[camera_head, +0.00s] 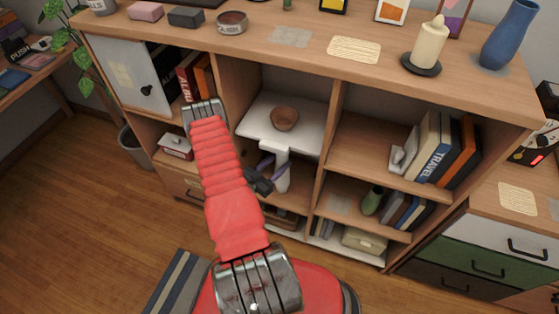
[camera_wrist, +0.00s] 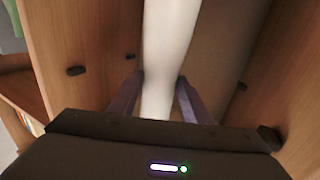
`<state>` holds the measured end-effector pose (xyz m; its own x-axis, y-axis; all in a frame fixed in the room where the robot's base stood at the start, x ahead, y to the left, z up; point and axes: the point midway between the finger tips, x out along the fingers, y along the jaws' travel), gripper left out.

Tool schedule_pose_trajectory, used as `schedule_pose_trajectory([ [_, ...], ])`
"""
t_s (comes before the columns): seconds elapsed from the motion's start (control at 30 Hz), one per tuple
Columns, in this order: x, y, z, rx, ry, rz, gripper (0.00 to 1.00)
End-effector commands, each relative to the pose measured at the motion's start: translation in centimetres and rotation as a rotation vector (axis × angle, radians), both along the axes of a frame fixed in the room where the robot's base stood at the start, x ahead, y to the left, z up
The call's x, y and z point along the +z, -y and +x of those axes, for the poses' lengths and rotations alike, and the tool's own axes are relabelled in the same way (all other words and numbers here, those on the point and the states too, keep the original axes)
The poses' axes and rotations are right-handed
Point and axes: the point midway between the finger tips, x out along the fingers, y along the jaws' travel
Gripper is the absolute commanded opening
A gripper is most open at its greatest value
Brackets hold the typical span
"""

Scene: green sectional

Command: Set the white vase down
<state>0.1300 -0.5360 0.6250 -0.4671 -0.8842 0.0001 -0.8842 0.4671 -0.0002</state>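The white vase (camera_head: 283,176) is in the middle column of the wooden shelf unit, below the white shelf board. In the wrist view the pale vase (camera_wrist: 168,45) runs upright between the two purple-grey fingers. My gripper (camera_wrist: 159,82) has one finger against each side of it and looks shut on it. In the head view my gripper (camera_head: 268,172) is partly hidden by my red arm and the dark wrist. The vase's base is not clearly visible, so I cannot tell whether it touches a surface.
A brown bowl (camera_head: 284,118) sits on the white shelf board (camera_head: 255,120) above the vase. Wooden dividers stand on both sides. Books (camera_head: 440,150) and a green vase (camera_head: 372,200) fill the right compartments. A candle (camera_head: 429,45) and a blue vase (camera_head: 510,35) stand on top.

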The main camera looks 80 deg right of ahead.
Motion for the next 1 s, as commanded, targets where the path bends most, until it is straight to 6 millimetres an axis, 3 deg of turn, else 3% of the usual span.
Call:
schedule_pose_trajectory([
  [0.2, 0.0, 0.0, 0.0, 0.0, 0.0, 0.0, 0.58],
  [0.57, 0.1, -0.3, 0.3, 0.002, 0.0, 0.0, 0.58],
  [1.0, 0.1, -4.9, 2.7, 0.004, 0.0, 0.001, 0.58],
])
